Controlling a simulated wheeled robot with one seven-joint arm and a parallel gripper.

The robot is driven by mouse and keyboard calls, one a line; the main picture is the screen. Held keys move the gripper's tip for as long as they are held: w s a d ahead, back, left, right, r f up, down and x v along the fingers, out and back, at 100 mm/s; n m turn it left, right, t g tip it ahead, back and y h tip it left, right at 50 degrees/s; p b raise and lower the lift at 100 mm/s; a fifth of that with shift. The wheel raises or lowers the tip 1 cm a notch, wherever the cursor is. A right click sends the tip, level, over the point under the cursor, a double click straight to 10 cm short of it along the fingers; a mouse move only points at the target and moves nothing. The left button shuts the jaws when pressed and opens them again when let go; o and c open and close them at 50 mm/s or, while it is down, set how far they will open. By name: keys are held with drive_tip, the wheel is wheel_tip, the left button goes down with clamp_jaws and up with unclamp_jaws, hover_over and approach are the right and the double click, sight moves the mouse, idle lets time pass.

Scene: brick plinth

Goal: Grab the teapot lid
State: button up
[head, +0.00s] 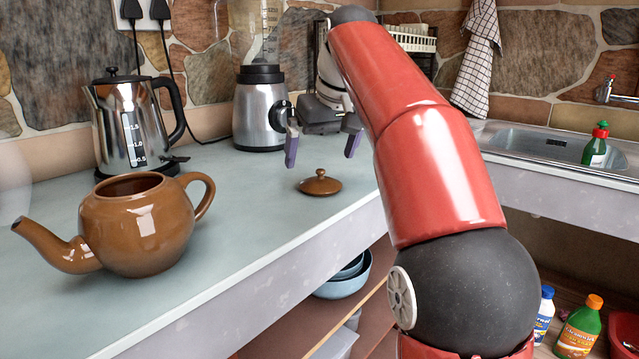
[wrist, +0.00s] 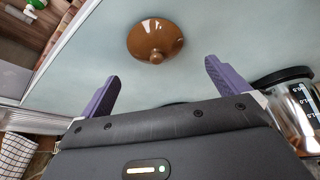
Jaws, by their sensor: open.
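The teapot lid (head: 320,184) is a small brown disc with a knob, lying knob up on the counter near its front edge. It also shows in the wrist view (wrist: 155,41), ahead of the fingertips. The brown teapot (head: 140,225) stands lidless at the left of the counter, spout to the left. My gripper (head: 322,150) is open and empty, with its purple fingers apart above and slightly behind the lid in the head view. In the wrist view my gripper (wrist: 163,80) has the lid between the lines of its fingers and not touching them.
A steel kettle (head: 128,120) and a blender (head: 260,110) stand at the back of the counter (head: 240,240). A sink (head: 560,150) with a green bottle (head: 595,147) is at the right. Blue bowls (head: 345,280) sit on a shelf below. The counter around the lid is clear.

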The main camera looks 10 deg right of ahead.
sight(321, 170)
drive_tip(key=x, duration=0.3)
drive_tip(key=b+x, duration=0.1)
drive_tip(key=x, duration=0.1)
drive_tip(key=shift+s+d+f, duration=0.2)
drive_tip(key=shift+s+d, duration=0.05)
drive_tip(key=shift+s, duration=0.05)
drive_tip(key=shift+c, duration=0.4)
drive_tip(key=c, duration=1)
